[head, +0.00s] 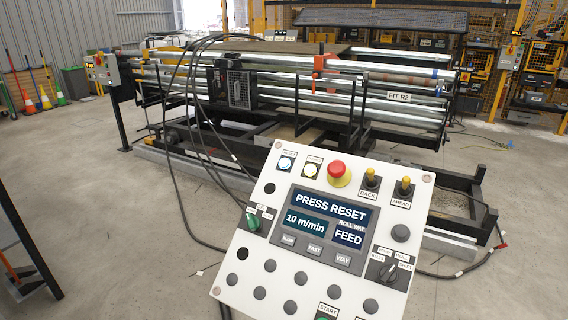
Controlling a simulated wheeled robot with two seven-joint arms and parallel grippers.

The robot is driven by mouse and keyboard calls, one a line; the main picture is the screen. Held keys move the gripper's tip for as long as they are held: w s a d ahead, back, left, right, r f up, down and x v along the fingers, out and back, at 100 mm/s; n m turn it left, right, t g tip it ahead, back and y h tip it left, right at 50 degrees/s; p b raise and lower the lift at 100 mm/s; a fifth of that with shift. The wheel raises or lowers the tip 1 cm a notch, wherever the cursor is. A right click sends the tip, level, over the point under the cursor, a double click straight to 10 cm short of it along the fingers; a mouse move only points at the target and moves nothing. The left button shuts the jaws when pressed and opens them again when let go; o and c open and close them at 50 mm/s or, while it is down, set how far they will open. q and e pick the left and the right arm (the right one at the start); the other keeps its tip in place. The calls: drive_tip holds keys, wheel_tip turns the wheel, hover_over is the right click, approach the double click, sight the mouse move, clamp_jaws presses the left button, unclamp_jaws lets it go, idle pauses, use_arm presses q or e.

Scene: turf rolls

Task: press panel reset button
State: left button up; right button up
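A white control panel (262,262) fills the lower middle of the head view, tilted toward me. Its display (325,217) reads "PRESS RESET", "10 m/min", "ROLL WAY" and "FEED". Along the top edge are a blue-white button (285,163), a pale yellowish button (311,169) and a red mushroom button (337,168) on a yellow base. The small labels above the two pale buttons are too small to read, so I cannot tell which one is reset. A green START button (325,318) is cut off at the bottom edge. Neither of my grippers is in view.
The panel also carries yellow-topped BACK (371,178) and AHEAD (404,187) levers, a green switch (253,222) and a black rotary selector (389,270). Behind it stands a long roller machine (300,85) with hanging black cables.

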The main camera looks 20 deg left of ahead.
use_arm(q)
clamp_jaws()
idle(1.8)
